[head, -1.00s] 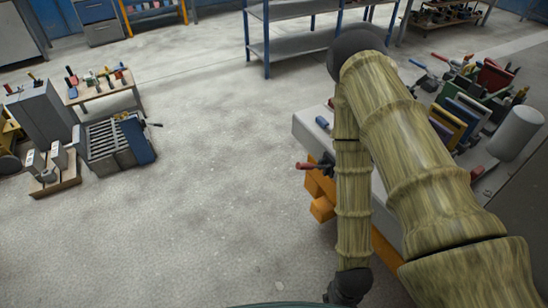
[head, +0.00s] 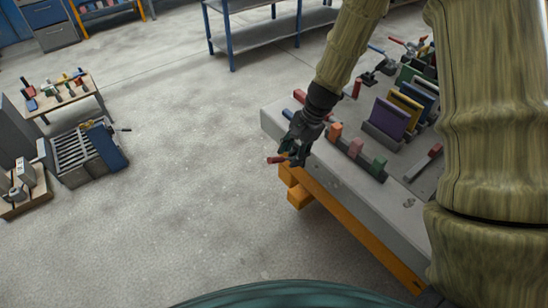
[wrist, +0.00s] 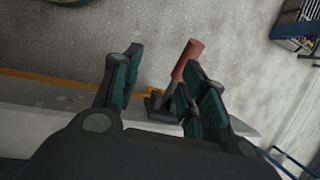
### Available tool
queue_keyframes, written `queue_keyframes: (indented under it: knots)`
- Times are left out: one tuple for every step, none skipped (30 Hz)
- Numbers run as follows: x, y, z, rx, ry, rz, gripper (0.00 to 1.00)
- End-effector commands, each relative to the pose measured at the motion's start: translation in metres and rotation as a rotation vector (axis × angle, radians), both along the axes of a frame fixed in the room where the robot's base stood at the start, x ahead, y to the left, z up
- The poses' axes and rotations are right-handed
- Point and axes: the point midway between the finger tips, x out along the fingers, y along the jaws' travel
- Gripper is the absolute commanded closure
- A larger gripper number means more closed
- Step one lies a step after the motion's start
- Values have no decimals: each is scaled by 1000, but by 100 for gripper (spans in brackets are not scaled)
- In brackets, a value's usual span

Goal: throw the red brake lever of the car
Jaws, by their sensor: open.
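The car is a grey slab (head: 345,200) on an orange frame (head: 335,210), at the right in the head view. Its brake lever has a red handle (head: 275,160) jutting out past the car's left edge. In the wrist view the red lever (wrist: 189,56) rises from a dark mount (wrist: 158,102) on the edge. My gripper (head: 290,150) is at that edge, close to the lever. It is open in the wrist view (wrist: 163,88), with the lever seen just by the right finger, which hides part of it. I cannot tell whether they touch.
Coloured blocks (head: 355,148) line the slab near my gripper, with upright coloured plates (head: 390,118) behind. A grey bin (head: 75,155) and a small tool table (head: 60,98) stand far left. The floor (head: 190,180) between is clear.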

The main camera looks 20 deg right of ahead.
Motion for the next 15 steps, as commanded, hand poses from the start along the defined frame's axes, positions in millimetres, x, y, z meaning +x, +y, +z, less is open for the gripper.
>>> queue_keyframes:
  knots:
    - [10, 2, 17, 27, -7, -24, 57]
    - [14, 3, 24, 41, -7, -38, 57]
    - [17, 4, 31, 58, -7, -51, 57]
    - [20, 5, 36, 67, -8, -57, 57]
    - [22, 6, 40, 74, -8, -62, 57]
    - [23, 6, 43, 82, -8, -69, 57]
    - [24, 7, 44, 86, -8, -72, 57]
    - [25, 8, 44, 88, -7, -74, 57]
    - [25, 9, 43, 90, -7, -76, 57]
    - [26, 9, 42, 90, -7, -76, 57]
    - [25, 10, 39, 90, -6, -75, 57]
    - [25, 12, 36, 90, -5, -75, 57]
    - [26, 13, 33, 90, -5, -75, 57]
    - [26, 14, 30, 89, -6, -75, 57]
    - [26, 16, 26, 89, -6, -75, 57]
